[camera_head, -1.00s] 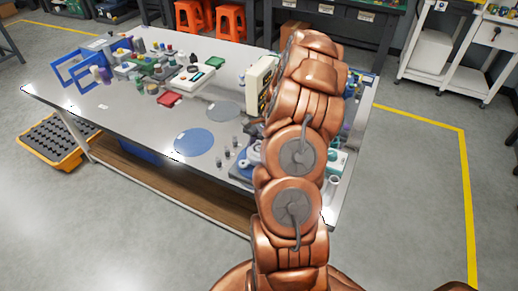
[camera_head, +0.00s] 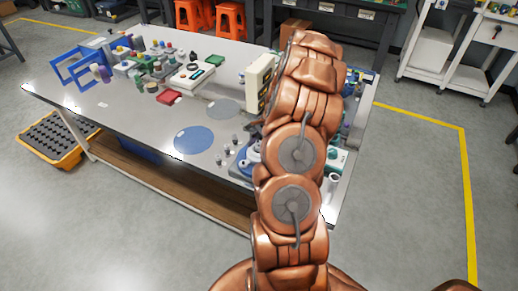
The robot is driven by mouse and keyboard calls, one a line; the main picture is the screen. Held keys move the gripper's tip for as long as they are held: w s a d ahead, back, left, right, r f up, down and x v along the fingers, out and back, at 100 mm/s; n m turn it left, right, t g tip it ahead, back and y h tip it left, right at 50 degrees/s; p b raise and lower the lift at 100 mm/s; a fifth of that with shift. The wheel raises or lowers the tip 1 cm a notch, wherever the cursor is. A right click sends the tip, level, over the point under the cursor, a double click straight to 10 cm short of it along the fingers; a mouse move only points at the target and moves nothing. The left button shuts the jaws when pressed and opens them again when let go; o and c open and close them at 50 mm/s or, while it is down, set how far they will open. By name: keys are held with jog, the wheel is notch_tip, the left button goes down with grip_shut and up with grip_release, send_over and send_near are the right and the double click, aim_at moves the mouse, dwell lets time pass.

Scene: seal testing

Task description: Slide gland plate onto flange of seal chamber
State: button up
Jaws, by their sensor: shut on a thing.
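My copper arm covers the right part of the workbench. Only a dark edge of my gripper (camera_head: 255,125) shows at the left of the arm. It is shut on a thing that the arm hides. A blue and grey round part (camera_head: 249,163), which looks like the seal chamber, stands on the bench just left of the arm and is partly covered. I cannot make out the gland plate or how it sits relative to the flange.
Several small grey pins (camera_head: 227,152) stand left of the chamber. A blue disc (camera_head: 194,139) and a grey disc (camera_head: 224,109) lie flat on the bench (camera_head: 140,118). A cream device (camera_head: 259,82) stands behind. Boxes and parts crowd the back left; the front left is clear.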

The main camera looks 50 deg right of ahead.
dwell(0.3)
jog(key=o, duration=1.4)
jog(key=shift+r+p, duration=0.85)
jog(key=shift+r, duration=3.6)
